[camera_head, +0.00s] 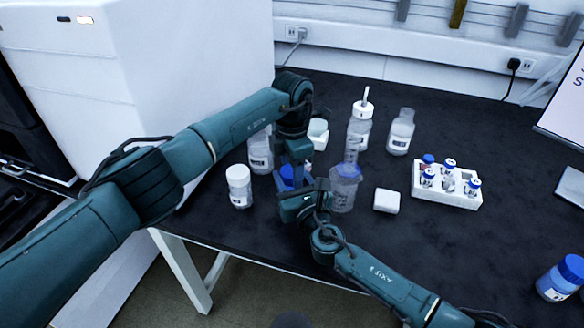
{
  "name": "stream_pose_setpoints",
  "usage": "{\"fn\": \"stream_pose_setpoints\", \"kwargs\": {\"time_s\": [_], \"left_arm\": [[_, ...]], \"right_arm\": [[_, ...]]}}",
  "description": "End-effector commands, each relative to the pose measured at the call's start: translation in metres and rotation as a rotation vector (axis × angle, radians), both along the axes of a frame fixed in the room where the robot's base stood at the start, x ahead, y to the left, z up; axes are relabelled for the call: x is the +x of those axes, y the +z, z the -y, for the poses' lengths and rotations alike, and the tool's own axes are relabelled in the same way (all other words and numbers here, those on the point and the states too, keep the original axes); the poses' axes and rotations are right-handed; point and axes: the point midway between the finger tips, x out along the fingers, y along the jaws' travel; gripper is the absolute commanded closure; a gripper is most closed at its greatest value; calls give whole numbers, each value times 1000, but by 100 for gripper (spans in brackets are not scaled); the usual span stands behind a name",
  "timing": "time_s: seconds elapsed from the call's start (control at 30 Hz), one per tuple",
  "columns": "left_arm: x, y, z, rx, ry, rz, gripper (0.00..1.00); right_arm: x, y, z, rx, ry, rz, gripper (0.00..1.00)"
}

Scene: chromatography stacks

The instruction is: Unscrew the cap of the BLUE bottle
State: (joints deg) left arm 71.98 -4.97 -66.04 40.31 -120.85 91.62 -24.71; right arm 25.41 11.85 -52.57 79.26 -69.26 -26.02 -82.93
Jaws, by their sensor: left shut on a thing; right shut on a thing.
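The blue bottle is mostly hidden behind my two arms near the table's front edge. Its blue cap (289,174) shows between them, and the body is hardly visible. My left gripper (297,165) comes down from above and is shut at the cap. My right gripper (300,200) reaches in from the lower right, just below the left one, and is shut on the bottle. The fingertips are largely hidden. I cannot tell whether the cap is loose.
Behind are a wash bottle (360,126) and clear bottle (400,133). A vial rack (445,187), white block (386,201) and another blue-capped bottle (561,278) are right.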

Motion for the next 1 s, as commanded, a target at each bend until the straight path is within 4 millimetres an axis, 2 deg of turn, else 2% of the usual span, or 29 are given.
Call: {"fn": "stream_pose_setpoints", "kwargs": {"time_s": [0.23,0.27,0.5,0.8,1.0], "left_arm": [[0,0,-1,4,0,-3,81],[0,0,-1,4,0,-3,53],[0,0,-1,2,1,-2,34],[0,2,0,1,1,0,32],[1,23,0,0,0,2,32]], "right_arm": [[1,-2,4,-4,-8,-3,100],[1,-2,4,-4,-9,-3,100],[1,-2,3,-4,-6,-2,100],[0,-1,1,-3,-3,-2,100],[0,-1,1,-2,-1,-2,100]]}}
